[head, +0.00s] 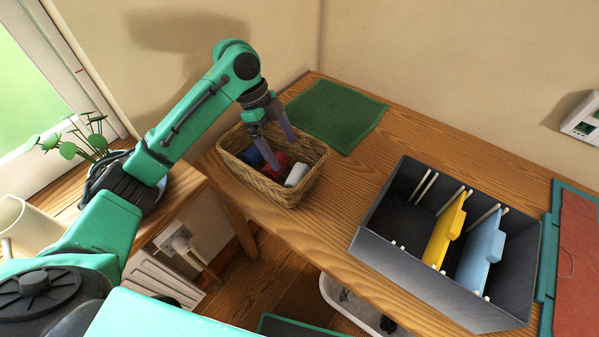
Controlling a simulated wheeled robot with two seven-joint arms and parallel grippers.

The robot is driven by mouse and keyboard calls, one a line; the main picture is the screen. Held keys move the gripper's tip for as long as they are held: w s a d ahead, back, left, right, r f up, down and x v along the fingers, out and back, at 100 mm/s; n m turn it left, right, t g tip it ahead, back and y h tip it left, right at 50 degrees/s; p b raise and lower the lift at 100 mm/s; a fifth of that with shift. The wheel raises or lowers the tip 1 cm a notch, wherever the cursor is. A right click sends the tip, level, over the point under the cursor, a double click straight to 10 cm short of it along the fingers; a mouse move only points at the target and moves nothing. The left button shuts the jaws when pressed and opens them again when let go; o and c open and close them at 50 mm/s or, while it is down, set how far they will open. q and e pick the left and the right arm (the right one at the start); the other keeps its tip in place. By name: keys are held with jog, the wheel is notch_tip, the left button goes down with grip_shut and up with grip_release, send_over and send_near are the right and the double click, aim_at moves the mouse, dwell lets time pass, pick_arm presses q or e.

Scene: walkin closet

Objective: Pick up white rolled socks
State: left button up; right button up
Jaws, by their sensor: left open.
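The white rolled socks (297,174) lie in the right part of a wicker basket (283,192) on the wooden table. A red roll (273,163) and a blue roll (254,156) lie beside them in the basket. My left gripper (277,150) is open and points down into the basket, over the red and blue rolls, to the left of the white socks. It partly hides the red and blue rolls. Whether its fingertips touch anything is hard to tell. My right gripper is out of view.
A green cloth (336,115) lies behind the basket. A dark grey box (397,258) with yellow (443,235) and blue (480,252) dividers stands to the right. A red and green item (577,265) is at the far right. Bare table lies between basket and box.

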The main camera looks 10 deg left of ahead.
aim_at(294, 172)
pick_arm(q)
jog(key=x, duration=0.4)
jog(key=shift+s, duration=0.1)
jog(key=p+x, duration=0.1)
jog(key=x, duration=0.4)
jog(key=shift+f, duration=0.25)
jog(key=shift+d+f, duration=0.1)
jog(key=shift+f, duration=0.2)
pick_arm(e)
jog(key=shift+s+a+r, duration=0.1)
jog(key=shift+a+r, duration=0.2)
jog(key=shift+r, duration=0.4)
pick_arm(q)
jog(key=c, duration=1)
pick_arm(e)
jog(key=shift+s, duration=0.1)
